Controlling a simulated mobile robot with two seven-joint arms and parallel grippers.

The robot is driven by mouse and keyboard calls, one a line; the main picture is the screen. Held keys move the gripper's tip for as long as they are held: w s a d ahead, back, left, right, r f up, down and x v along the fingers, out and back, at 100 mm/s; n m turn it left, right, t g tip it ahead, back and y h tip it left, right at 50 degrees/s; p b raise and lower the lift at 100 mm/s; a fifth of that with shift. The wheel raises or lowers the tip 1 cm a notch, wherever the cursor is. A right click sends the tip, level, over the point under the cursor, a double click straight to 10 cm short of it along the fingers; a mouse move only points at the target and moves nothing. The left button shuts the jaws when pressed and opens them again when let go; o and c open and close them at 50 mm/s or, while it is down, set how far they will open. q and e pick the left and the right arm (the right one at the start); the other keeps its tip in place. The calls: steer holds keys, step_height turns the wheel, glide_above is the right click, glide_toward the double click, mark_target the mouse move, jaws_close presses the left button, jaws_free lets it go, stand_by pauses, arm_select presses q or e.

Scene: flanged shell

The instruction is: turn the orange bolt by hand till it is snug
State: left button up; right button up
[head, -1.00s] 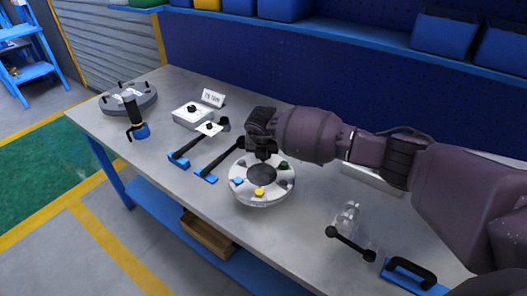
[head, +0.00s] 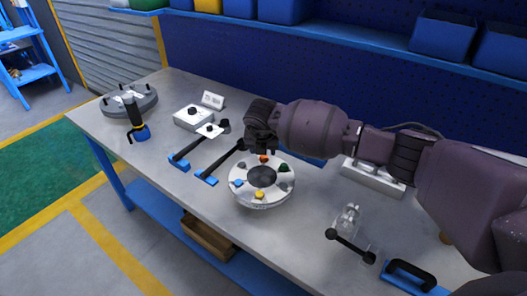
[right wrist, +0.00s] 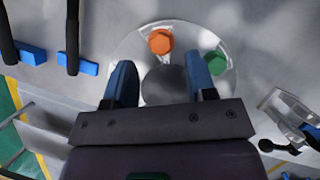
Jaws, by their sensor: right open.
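The orange bolt (head: 263,158) sits on the far side of the round white flanged shell (head: 240,192). In the right wrist view the orange bolt (right wrist: 160,41) has a hexagonal head and lies just beyond the fingertips, between their lines. My right gripper (right wrist: 161,68) is open there, with blue fingers apart and nothing between them on the bolt. In the head view my right gripper (head: 263,148) is just above and behind the bolt, its fingers mostly hidden. My left gripper is out of view.
The shell also carries green (head: 284,168), yellow (head: 259,195) and blue (head: 238,182) bolts around a dark centre. Two blue-ended black tools (head: 206,178) lie left of it. A clear part with a black-knobbed bar (head: 350,243) stands at right.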

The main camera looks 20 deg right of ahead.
steer(key=v, duration=0.7)
steer(key=shift+r, duration=0.15)
